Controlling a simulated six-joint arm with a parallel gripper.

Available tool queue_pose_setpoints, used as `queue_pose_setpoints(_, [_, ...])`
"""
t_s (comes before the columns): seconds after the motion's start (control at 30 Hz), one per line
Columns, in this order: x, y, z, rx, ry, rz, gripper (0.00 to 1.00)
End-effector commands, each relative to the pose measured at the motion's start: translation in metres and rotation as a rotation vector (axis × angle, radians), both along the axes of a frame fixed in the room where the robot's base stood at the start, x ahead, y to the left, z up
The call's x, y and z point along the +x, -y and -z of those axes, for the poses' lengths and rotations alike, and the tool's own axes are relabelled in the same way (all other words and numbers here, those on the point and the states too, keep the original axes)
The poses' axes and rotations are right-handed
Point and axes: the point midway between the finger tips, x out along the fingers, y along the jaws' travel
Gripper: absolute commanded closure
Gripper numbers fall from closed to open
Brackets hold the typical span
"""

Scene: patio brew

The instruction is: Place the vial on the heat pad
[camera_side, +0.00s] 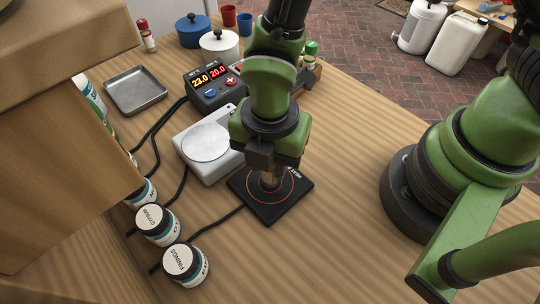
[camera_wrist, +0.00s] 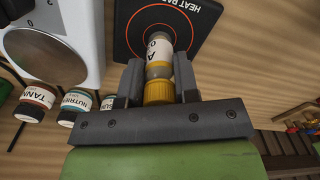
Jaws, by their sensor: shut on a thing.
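The heat pad (camera_side: 286,208) is a black square with an orange ring, lying on the wooden table; it also shows at the top of the wrist view (camera_wrist: 197,14). The vial (camera_wrist: 159,68) has a yellow cap and a white label, and sits between my gripper's fingers. My gripper (camera_side: 268,172) is shut on the vial, over the heat pad's ring. In the wrist view my gripper (camera_wrist: 158,86) has a finger on each side of the cap. The vial's lower end points at the ring; I cannot tell whether it touches the pad.
A white scale (camera_side: 206,142) stands just left of the pad. A controller with red and yellow digits (camera_side: 211,86) stands behind it. Labelled jars (camera_side: 187,265) line the left, with black cables nearby. A metal tray (camera_side: 135,90) lies further back. The table right of the pad is clear.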

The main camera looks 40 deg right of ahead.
Motion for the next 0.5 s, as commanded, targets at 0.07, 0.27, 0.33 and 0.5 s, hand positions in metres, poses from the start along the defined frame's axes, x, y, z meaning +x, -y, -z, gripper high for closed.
queue_pose_setpoints(0.07, [0.0001,0.0,0.0014,0.0,0.001,0.001,0.94])
queue_pose_setpoints(0.27, [0.0003,-0.0001,0.0013,0.0,0.001,0.001,0.94])
queue_pose_setpoints(0.33, [0.0002,-0.0001,0.0032,0.0,0.0,0.001,0.94])
queue_pose_setpoints(0.5, [0.0004,-0.0002,0.0034,0.0,0.001,0.0,0.46])
